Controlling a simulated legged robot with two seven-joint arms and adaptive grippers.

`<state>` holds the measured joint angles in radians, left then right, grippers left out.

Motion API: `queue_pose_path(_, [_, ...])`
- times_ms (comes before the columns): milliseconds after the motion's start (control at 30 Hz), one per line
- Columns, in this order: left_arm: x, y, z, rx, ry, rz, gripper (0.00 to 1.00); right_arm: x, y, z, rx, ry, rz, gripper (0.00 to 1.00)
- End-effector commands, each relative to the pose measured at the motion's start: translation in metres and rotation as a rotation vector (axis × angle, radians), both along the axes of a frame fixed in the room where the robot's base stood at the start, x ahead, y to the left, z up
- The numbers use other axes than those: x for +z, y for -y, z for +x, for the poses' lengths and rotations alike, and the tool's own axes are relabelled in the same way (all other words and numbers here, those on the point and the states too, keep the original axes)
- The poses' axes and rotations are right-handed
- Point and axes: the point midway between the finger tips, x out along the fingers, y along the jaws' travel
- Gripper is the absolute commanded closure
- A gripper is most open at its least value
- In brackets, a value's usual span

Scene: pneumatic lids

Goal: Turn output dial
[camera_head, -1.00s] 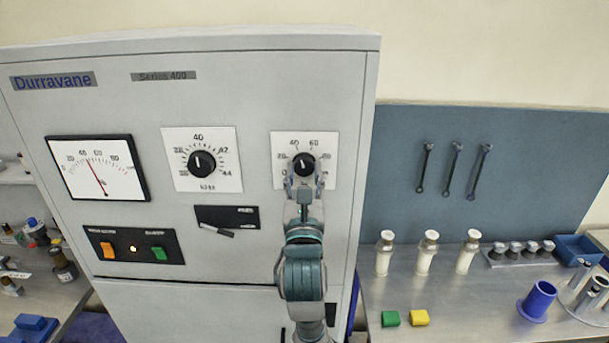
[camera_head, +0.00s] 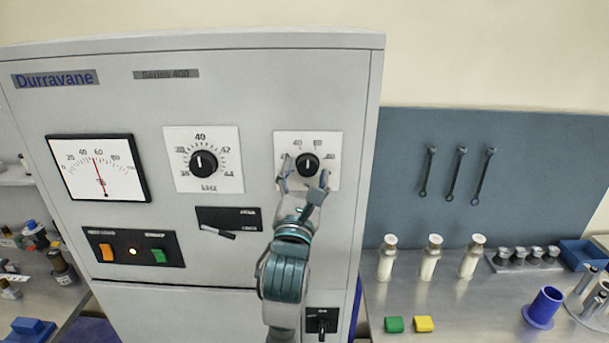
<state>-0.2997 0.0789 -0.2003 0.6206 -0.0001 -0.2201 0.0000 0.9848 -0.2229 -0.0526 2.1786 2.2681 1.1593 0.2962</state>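The output dial (camera_head: 308,164) is a black knob on a white scale plate (camera_head: 333,147), at the upper right of the grey cabinet's front. My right gripper (camera_head: 305,172) reaches up to it from below, with one finger at the left of the knob and the other at its lower right. The fingers are spread, with gaps between them and the knob; contact cannot be made out. The gripper is tilted and covers the lower part of the plate. The meter (camera_head: 99,168) at the left has its red needle a little left of upright. My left gripper is not in view.
A second dial (camera_head: 203,161), marked kHz, sits left of the output dial. Below are a slotted lever (camera_head: 218,232), an orange switch (camera_head: 107,253) and a green switch (camera_head: 158,256). A black switch (camera_head: 321,320) is low right. A bench (camera_head: 460,300) with white cylinders stands at right.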

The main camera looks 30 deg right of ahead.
Motion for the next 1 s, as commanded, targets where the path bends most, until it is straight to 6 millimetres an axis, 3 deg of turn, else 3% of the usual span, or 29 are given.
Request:
queue_pose_path(267, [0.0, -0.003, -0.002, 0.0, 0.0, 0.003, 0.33, -0.005, -0.008, -0.009, 0.003, -0.001, 0.001, 0.33])
queue_pose_path(700, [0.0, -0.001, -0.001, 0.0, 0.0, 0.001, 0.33, -0.039, -0.062, -0.072, 0.002, -0.003, 0.0, 0.33])
queue_pose_path(1000, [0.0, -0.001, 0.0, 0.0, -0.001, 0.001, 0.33, -0.045, -0.072, -0.084, 0.0, -0.002, 0.0, 0.33])
